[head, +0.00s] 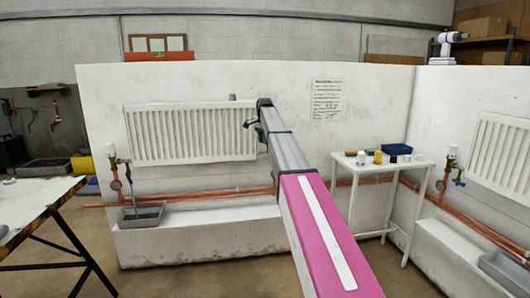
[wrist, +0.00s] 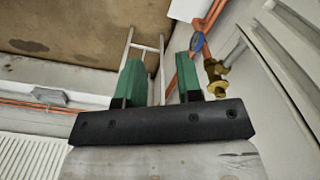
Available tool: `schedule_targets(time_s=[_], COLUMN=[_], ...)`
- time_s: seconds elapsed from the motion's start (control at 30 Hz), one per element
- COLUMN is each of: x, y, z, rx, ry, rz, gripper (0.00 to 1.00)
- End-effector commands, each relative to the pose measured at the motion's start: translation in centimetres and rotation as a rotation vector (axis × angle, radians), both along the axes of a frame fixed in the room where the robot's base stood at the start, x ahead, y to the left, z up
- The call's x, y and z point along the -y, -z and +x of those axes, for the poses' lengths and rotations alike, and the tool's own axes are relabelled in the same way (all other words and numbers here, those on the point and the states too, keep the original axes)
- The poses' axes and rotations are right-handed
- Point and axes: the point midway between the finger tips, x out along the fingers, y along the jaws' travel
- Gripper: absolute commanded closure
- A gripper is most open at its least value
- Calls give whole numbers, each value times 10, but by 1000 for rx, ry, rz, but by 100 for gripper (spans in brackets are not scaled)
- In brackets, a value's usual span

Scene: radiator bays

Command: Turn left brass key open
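In the head view, a brass valve assembly (head: 114,163) with a white cap and a round gauge stands on copper pipes left of the left radiator. A small lever shows beside it. My gripper (head: 262,104) is at the right end of that radiator, apart from this assembly. In the wrist view, my gripper's two green fingers (wrist: 161,85) are spread apart with nothing between them. A brass fitting (wrist: 215,80) with a blue handle (wrist: 197,42) lies just beyond the right finger. I cannot tell which valve this fitting belongs to.
The left radiator (head: 190,134) hangs on a white partition. A grey tray (head: 140,217) sits below the left valve. A white table (head: 381,166) with small containers stands in the corner. A second brass valve (head: 446,171) is at right. A workbench (head: 35,200) stands at left.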

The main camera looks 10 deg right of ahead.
Motion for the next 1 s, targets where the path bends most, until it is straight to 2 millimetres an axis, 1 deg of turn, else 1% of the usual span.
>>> schedule_targets(time_s=[0.03, 0.1, 0.33, 0.5, 0.77, 0.8, 0.83, 0.87, 0.93, 0.97, 1.0], x=[-1, -1, -3, -3, -3, -3, -3, -3, -4, -4, -5], y=[9, 18, 39, 45, 46, 46, 46, 47, 54, 60, 70], z=[-7, -12, -23, -26, -26, -26, -26, -27, -33, -38, -46], rx=[-1, -2, 0, 0, 0, 0, 0, 0, -1, -2, -2], ry=[-11, -27, -68, -79, -81, -81, -82, -83, -94, -104, -121], rz=[0, 0, 0, 0, 0, 0, 0, 0, 0, 0, 0], gripper=[67, 67, 67, 67, 67, 70, 80, 82, 82, 82, 82])
